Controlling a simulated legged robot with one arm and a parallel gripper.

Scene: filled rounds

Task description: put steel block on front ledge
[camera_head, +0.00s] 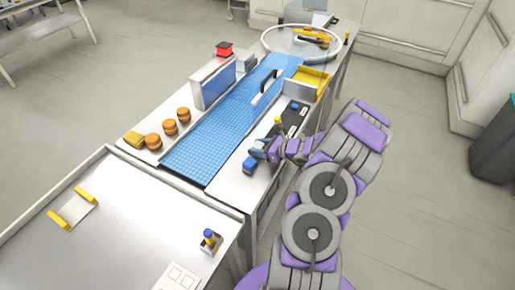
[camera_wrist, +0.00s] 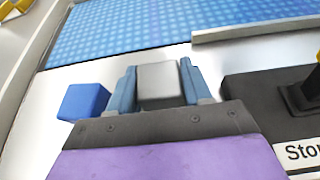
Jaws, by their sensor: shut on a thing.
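My gripper (camera_head: 262,150) is shut on the steel block (camera_wrist: 158,84), a grey block between the two blue fingers (camera_wrist: 158,88) in the wrist view. In the head view I cannot make out the block between the fingers. The gripper is over the pale strip (camera_head: 225,187) along the near side of the blue belt, which looks like the front ledge; this strip also shows in the wrist view (camera_wrist: 40,125). I cannot tell whether the block touches it. A blue block (camera_head: 249,164) sits on the strip just left of my gripper, and in the wrist view (camera_wrist: 83,101).
The blue belt (camera_head: 210,135) runs behind the strip. A black panel (camera_head: 293,117) with a label lies right of my gripper, close to it in the wrist view (camera_wrist: 250,90). Several orange-brown round pieces (camera_head: 169,127) stand on the far side. A yellow tray (camera_head: 313,80) is farther along.

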